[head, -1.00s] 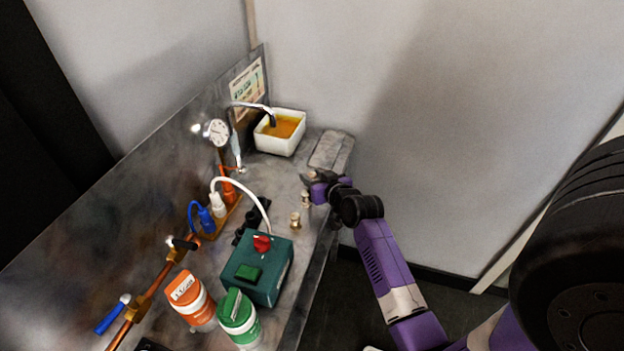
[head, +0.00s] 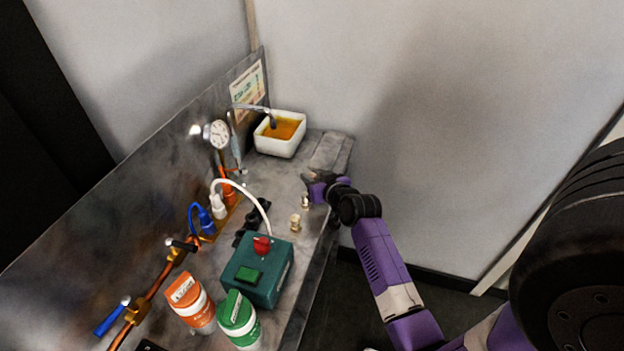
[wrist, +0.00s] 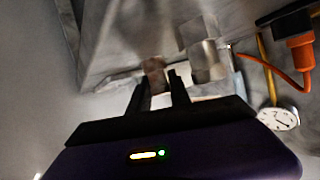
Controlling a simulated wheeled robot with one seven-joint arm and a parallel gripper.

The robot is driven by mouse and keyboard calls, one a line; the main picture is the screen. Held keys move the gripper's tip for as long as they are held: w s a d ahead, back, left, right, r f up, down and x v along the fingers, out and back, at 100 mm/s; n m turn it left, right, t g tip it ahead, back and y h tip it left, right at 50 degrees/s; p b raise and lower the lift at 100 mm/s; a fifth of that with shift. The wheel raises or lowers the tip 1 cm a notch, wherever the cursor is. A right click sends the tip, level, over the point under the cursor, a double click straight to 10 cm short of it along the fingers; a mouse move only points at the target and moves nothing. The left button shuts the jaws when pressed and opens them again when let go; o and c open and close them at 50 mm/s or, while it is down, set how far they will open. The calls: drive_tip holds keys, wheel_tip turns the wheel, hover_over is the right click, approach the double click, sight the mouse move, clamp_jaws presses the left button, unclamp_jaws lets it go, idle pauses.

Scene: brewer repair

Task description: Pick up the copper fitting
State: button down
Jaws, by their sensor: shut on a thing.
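The copper fitting (wrist: 155,72) is a small brownish piece at the fingertips in the wrist view. My gripper (wrist: 159,88) is shut on it. In the head view my gripper (head: 308,180) is low over the bench's right side, and the held fitting cannot be made out there. Whether the fitting touches the bench top is not clear.
Two pale brass fittings stand on the bench near my gripper, one close below it (head: 305,201) and one further toward the green box (head: 295,222). A white basin (head: 278,146) of orange liquid is behind. A gauge (head: 218,133) and pipes line the left panel.

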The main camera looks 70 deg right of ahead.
sight(312, 174)
wheel_tip(312, 174, up, 20)
drive_tip(key=shift+f, duration=0.2)
idle(0.8)
